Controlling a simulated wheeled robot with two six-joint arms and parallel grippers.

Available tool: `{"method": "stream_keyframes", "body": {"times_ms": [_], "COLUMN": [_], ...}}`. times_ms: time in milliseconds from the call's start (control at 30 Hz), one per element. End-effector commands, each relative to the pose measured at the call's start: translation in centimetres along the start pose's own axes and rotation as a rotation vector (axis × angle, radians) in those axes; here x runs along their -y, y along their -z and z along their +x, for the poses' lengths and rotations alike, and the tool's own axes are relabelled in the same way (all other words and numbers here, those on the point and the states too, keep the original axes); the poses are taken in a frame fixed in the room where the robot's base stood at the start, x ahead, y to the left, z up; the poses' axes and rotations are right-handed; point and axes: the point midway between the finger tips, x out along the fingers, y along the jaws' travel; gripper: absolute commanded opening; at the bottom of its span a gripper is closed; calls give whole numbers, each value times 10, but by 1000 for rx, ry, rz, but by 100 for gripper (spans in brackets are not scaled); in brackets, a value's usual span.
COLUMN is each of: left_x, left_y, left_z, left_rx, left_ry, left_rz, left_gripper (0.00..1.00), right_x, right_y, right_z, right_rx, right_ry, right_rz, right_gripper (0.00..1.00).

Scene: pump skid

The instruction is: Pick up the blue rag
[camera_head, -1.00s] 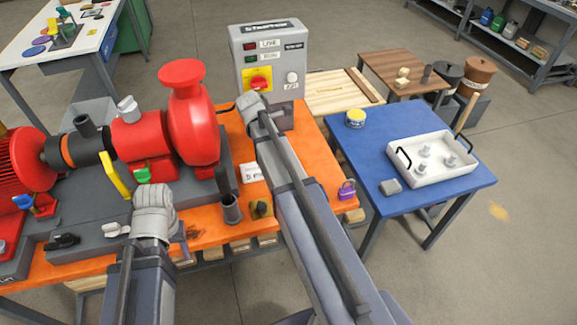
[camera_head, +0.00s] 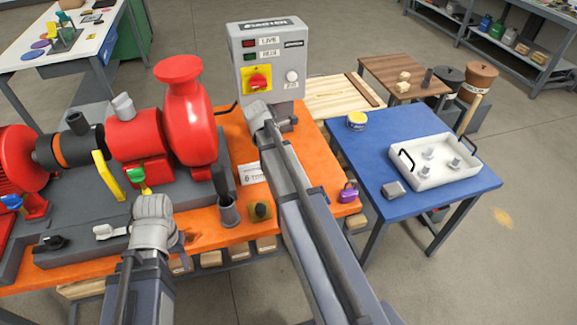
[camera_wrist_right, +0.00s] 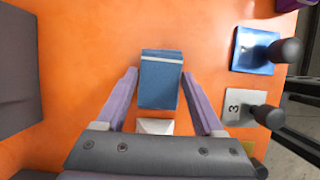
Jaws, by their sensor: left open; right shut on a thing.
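The blue rag (camera_wrist_right: 160,82), a folded blue piece with a pale stripe, shows in the right wrist view over the orange bench top. My right gripper (camera_wrist_right: 160,76) is shut on it, one finger along each side. In the head view the right hand (camera_head: 259,112) is in front of the grey starter box, and its fingers and the rag are hidden. My left gripper (camera_head: 152,218) is open over the near side of the bench, by the pump; its fingertips are hard to make out, and I see nothing held.
The red pump (camera_head: 186,120) and the starter box (camera_head: 265,62) stand on the orange bench. The blue table (camera_head: 365,160) carries a white tray (camera_head: 434,178).

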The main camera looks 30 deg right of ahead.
Motion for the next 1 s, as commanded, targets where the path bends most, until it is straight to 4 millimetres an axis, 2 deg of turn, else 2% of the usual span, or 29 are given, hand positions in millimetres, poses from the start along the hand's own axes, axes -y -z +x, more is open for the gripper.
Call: {"method": "stream_keyframes", "body": {"times_ms": [33, 400, 767, 1000], "left_x": [0, 0, 0, 2], "left_y": [0, 0, 0, -2], "left_z": [0, 0, -4, -27], "left_rx": [0, 0, 0, 0], "left_ry": [0, 0, 0, 0], "left_rz": [0, 0, 0, 0], "left_gripper": [50, 50, 50, 50], "right_x": [0, 0, 0, 0], "right_y": [0, 0, -2, -10], "right_z": [0, 0, -4, -25], "right_rx": [0, 0, 0, 0], "right_ry": [0, 0, 0, 0], "right_rz": [0, 0, 0, 0], "right_gripper": [55, 14, 14, 14]}}
